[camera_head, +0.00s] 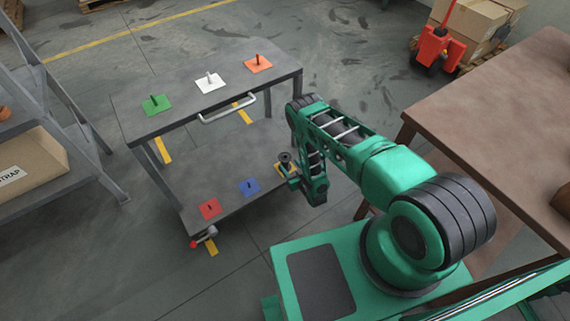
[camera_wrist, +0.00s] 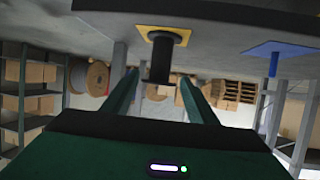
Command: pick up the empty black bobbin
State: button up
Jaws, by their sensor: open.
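The black bobbin (camera_head: 285,158) stands on a yellow square pad (camera_wrist: 184,33) at the right end of the cart's lower shelf (camera_head: 225,170). In the wrist view the bobbin (camera_wrist: 160,58) shows as a bare dark spool with a flange and appears upside down. My gripper (camera_head: 295,181) is beside the bobbin at the shelf's right edge. In the wrist view its two green fingers (camera_wrist: 158,76) are open, one on each side of the bobbin, with visible gaps. Whether the bobbin's core lies fully between the fingertips in depth is unclear.
The cart's upper shelf (camera_head: 190,84) overhangs, with green (camera_head: 157,106), white (camera_head: 203,86) and orange (camera_head: 250,65) pegged pads. Blue (camera_head: 250,189) and red (camera_head: 210,211) pads sit left on the lower shelf. A brown table (camera_head: 490,110) stands right; a grey rack (camera_head: 55,110) stands left.

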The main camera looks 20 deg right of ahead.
aim_at(285, 160)
jog(key=shift+x, duration=3.55)
jog(key=c, duration=1.1)
